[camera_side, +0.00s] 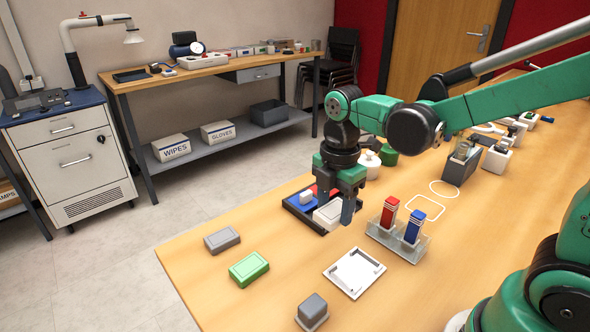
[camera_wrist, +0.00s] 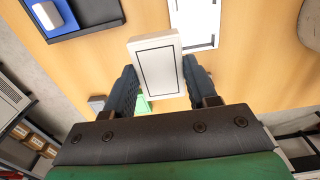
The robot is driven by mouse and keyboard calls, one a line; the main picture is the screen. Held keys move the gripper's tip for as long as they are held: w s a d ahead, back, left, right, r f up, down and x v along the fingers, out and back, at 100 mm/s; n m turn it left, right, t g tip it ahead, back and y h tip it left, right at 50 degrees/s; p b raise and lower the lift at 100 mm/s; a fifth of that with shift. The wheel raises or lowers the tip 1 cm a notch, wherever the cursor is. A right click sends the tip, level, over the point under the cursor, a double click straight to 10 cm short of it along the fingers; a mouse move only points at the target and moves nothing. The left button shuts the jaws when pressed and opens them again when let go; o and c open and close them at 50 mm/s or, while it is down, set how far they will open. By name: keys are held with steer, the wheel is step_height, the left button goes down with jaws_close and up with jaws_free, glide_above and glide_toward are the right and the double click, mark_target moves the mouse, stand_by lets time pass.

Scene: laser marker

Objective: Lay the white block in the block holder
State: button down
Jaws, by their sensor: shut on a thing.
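The white block (camera_side: 328,214) has a thin dark outline on its top face. My gripper (camera_side: 335,205) is shut on it, with one dark finger on each side. The wrist view shows the block (camera_wrist: 157,62) between the fingers of my gripper (camera_wrist: 161,82). In the side view the block overlaps the dark tray's near corner; its height above the table is hard to tell. The block holder (camera_side: 354,272), a white square frame with raised corners, lies on the table in front, to the right of the block. Part of it shows at the top of the wrist view (camera_wrist: 192,22).
A dark tray (camera_side: 294,207) with blue and red areas carries a small white piece. A clear rack (camera_side: 402,247) with red and blue items stands right of the gripper. Grey (camera_side: 222,240), green (camera_side: 249,269) and dark grey (camera_side: 312,310) blocks lie toward the front left.

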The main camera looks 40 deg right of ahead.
glide_above(355, 270)
step_height(355, 270, down, 3)
steer(key=shift+f, duration=2.55)
steer(key=shift+f, duration=0.4)
steer(key=shift+c, duration=0.9)
jaws_free()
steer(key=shift+r, duration=0.1)
steer(key=shift+r, duration=2.7)
steer(key=shift+r, duration=0.1)
